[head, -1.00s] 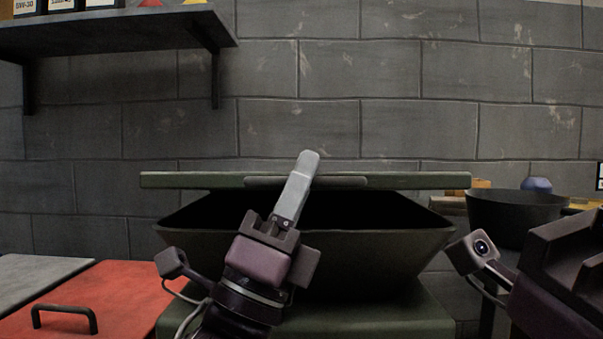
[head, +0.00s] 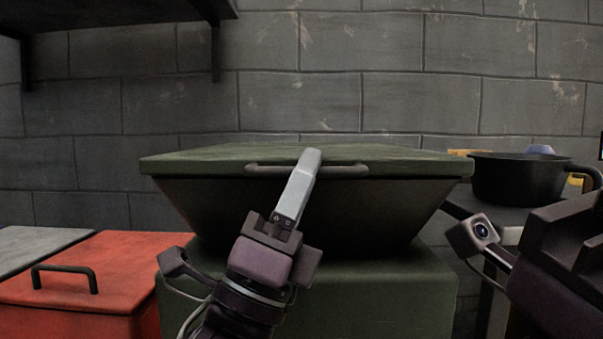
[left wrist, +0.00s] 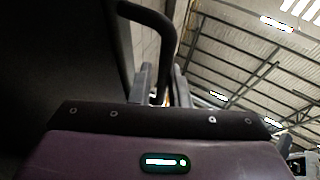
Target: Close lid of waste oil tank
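The waste oil tank in the head view is a dark green bin with a flared hopper (head: 230,215). Its flat green lid (head: 220,158) lies level across the hopper rim, with no dark opening showing. A dark bar handle (head: 345,171) runs along the lid's front edge. My left gripper (head: 308,160) is at this handle, its pale fingers pointing up across it. In the left wrist view the handle (left wrist: 152,18) runs down between the two fingers (left wrist: 162,85), which are close about it.
A red box (head: 120,265) with a handle stands at left. A black pan (head: 515,180) sits on a surface at right. A dark shelf (head: 110,25) hangs at upper left, and a grey block wall (head: 400,100) stands behind.

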